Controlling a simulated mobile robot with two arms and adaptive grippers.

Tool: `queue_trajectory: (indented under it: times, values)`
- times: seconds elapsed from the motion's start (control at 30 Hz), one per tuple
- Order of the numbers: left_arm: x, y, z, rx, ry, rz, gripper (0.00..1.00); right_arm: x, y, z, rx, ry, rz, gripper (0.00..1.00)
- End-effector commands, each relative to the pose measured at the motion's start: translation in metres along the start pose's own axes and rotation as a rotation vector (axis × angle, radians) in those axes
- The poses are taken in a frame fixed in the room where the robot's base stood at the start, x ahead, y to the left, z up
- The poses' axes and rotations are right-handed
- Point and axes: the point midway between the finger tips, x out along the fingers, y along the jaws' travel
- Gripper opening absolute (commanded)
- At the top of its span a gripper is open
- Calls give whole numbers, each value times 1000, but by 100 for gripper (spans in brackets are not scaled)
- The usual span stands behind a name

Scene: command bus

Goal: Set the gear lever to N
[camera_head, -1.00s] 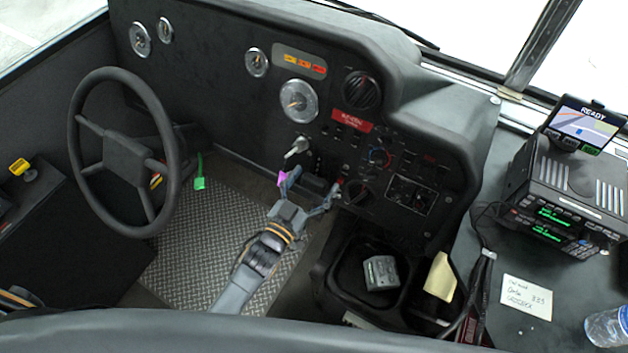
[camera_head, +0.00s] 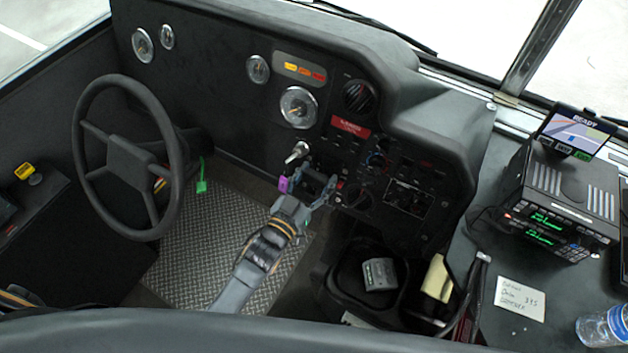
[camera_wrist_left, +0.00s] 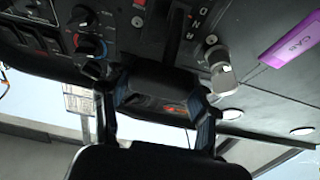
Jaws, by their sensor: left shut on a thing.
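The gear lever's dark, wide handle (camera_head: 315,181) is low on the dashboard, right of the steering wheel. My left gripper (camera_head: 314,187) is at it, with one finger on each side. In the left wrist view, the gripper (camera_wrist_left: 158,98) is shut on the lever handle (camera_wrist_left: 160,84). The gear slot with the letters R, N and D (camera_wrist_left: 196,22) shows above the handle there. The handle hides part of the slot, and I cannot tell which letter the lever lines up with. My right gripper is not in view.
A silver key (camera_head: 297,152) with a purple tag (camera_head: 283,184) is close to the left finger; the tag reads CAB in the wrist view (camera_wrist_left: 290,40). The steering wheel (camera_head: 78,150) is to the left. A dark bin (camera_head: 335,275) stands at right, below the knobs.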

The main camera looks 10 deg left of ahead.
Motion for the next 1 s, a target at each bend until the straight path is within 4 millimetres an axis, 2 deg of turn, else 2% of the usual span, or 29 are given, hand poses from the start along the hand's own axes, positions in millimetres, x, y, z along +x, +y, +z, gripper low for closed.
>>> queue_trajectory:
  times: [0.03,0.3,0.33,0.43,0.8,0.87,1.0]
  values:
    - [3,0,-12,1,10,0,3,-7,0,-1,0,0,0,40]
    - [3,0,-8,2,8,0,3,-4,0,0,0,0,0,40]
    - [3,0,-8,2,8,0,63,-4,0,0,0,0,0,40]
    - [3,0,-8,2,7,0,83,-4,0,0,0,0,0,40]
    - [0,0,-6,2,2,0,83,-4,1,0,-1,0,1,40]
    - [-5,0,-5,1,1,0,83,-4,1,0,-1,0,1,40]
    - [-28,0,-4,2,-1,0,83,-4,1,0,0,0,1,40]
